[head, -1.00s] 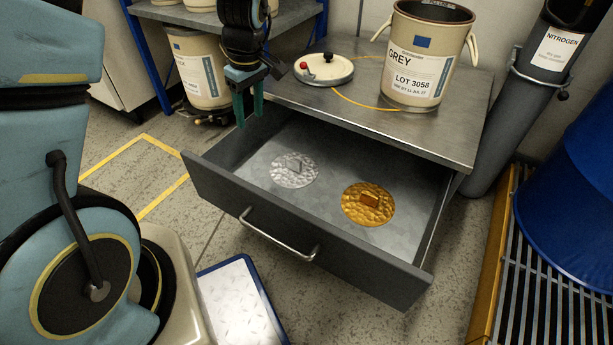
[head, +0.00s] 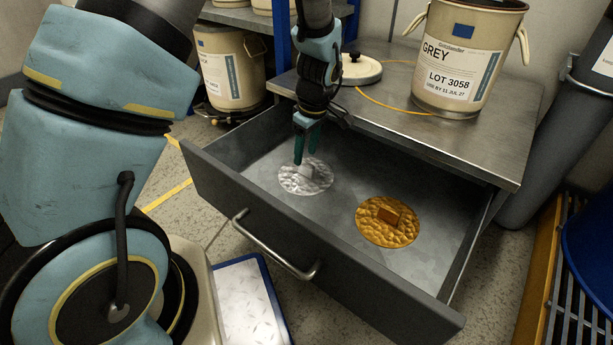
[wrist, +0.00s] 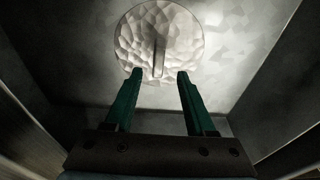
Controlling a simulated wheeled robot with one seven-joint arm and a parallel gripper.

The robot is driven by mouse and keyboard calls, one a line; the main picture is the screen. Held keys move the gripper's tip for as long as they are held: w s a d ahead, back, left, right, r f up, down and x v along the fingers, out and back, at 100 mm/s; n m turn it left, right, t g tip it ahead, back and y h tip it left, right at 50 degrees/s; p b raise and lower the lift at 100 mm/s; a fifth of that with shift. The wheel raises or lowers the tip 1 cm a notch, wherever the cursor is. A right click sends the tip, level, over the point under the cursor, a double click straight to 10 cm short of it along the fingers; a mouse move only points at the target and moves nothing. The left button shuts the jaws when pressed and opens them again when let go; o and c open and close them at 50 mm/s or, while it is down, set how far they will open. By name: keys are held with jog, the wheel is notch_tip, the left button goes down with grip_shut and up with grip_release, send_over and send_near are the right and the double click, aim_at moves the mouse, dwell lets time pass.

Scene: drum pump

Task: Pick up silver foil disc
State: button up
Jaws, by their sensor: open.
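The silver foil disc (head: 306,179) lies flat in the open drawer, left of the gold disc. It is round and crinkled, with a small upright tab at its middle. In the wrist view the disc (wrist: 140,42) is ahead of the fingertips, and its tab (wrist: 158,57) stands between the lines of the two fingers. My gripper (head: 308,153) points down over the disc, close to the tab. In the wrist view my gripper (wrist: 160,76) has its green fingers apart, with nothing held. Whether a finger touches the tab cannot be told.
A gold foil disc (head: 387,222) with an orange tab lies to the right in the same drawer (head: 270,208). The drawer walls surround both discs. A GREY drum (head: 462,60) and a pale lid (head: 360,70) stand on the metal top behind. The drawer floor between the discs is clear.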

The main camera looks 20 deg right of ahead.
aim_at(306, 164)
notch_tip(306, 164, down, 5)
jog(key=b, duration=0.3)
jog(key=shift+w+d, duration=0.1)
jog(key=shift+r, duration=0.1)
grip_shut()
